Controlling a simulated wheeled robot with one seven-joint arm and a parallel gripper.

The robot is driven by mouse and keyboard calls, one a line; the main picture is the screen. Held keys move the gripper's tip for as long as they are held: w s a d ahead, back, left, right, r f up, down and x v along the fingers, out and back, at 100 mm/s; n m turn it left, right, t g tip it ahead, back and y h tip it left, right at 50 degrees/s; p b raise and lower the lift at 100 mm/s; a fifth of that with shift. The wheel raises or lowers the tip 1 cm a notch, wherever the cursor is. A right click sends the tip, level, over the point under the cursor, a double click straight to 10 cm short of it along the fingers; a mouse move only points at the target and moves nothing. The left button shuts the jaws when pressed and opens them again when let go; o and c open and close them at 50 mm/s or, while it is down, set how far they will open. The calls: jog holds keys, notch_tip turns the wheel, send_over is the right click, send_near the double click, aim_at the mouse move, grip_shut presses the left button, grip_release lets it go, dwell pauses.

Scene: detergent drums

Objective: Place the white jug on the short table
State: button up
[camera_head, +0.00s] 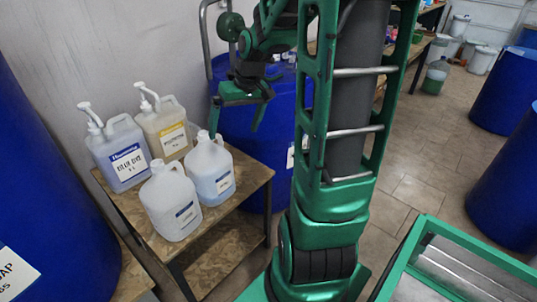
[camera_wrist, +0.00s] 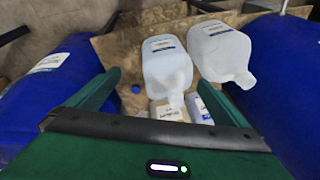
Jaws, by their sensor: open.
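Two white jugs stand upright on a low wooden table (camera_head: 130,203). One jug (camera_head: 171,203) is at the front; the other jug (camera_head: 210,172) is behind it to the right. My gripper (camera_head: 238,120) is open and empty, above and behind the right jug, by a blue drum. In the wrist view, the open fingers (camera_wrist: 164,80) point down at the table, with one jug (camera_wrist: 167,65) between them in the picture and the other jug (camera_wrist: 222,52) to its right. I see no contact with either jug.
Blue drums flank the table at left (camera_head: 40,190) and right (camera_head: 280,125). A lower shelf (camera_head: 218,262) is bare where visible. Open floor (camera_head: 415,160) lies right.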

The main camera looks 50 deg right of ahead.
jog(key=s+a+m+g, duration=0.1)
jog(key=s+a, duration=0.1)
jog(key=s, duration=0.9)
jog(key=s+a+r+m+g+h, duration=0.1)
jog(key=s+a+m+g, duration=0.1)
jog(key=s, duration=1)
jog(key=shift+a, duration=0.2)
jog(key=shift+w+f, duration=0.25)
jog(key=shift+w, duration=0.35)
